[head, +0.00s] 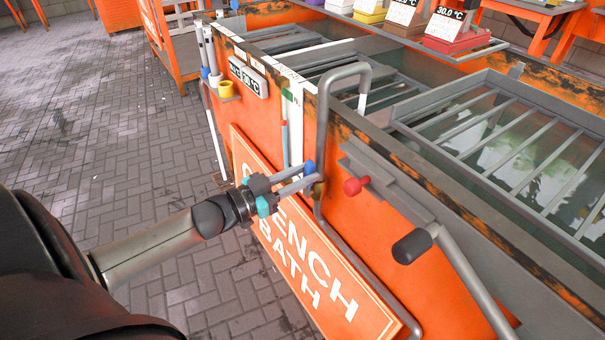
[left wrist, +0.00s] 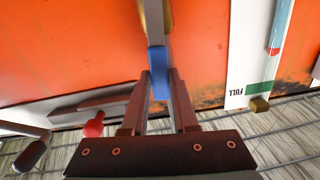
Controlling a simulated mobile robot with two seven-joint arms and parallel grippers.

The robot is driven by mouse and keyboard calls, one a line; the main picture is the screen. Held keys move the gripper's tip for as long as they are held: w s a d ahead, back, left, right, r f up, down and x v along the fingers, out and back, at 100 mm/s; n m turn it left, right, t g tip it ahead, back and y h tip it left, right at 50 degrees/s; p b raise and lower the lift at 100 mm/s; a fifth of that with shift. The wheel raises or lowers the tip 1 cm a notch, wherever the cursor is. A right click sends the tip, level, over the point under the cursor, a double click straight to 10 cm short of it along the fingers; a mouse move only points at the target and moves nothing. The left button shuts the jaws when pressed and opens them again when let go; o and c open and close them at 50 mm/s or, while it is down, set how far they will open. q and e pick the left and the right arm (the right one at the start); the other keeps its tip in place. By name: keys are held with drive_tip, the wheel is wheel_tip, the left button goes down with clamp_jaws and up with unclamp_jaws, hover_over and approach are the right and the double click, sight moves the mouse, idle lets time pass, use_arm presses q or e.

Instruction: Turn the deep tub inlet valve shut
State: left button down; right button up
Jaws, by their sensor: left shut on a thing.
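The inlet valve has a blue handle (head: 309,167) and a brass body (head: 318,189) on a grey bent pipe (head: 324,110) at the orange tank's side. In the left wrist view the blue handle (left wrist: 158,86) points down from the brass body (left wrist: 157,18). My left gripper (head: 304,177) reaches in from the left and is shut on the blue handle. In the left wrist view its fingers (left wrist: 160,82) lie on either side of the handle. Which tub the pipe feeds is not clear. My right gripper is out of view.
A red knob (head: 355,186) and a grey lever with a black grip (head: 412,246) stand out right of the valve. A QUENCH BATH sign (head: 310,265) hangs below. A white level gauge (head: 292,125) is left of the pipe. Paved floor (head: 90,110) at left is clear.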

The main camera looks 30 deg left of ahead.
use_arm(q)
drive_tip(key=shift+d, duration=0.1)
use_arm(e)
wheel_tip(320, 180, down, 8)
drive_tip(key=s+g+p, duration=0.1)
drive_tip(key=p, duration=0.3)
use_arm(q)
drive_tip(key=s+d+f+m+b, duration=0.2)
drive_tip(key=d+f+m, duration=0.4)
drive_tip(key=m, duration=1)
drive_tip(key=shift+s+f+m+b, duration=0.3)
drive_tip(key=shift+f+m+b, duration=0.1)
drive_tip(key=shift+f, duration=0.4)
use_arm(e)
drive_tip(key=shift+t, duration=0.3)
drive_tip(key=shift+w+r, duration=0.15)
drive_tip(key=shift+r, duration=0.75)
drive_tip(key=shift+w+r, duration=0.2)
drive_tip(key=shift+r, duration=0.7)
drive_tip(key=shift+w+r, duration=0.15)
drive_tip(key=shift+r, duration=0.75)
use_arm(q)
drive_tip(key=shift+a, duration=0.1)
drive_tip(key=c, duration=0.7)
unclamp_jaws()
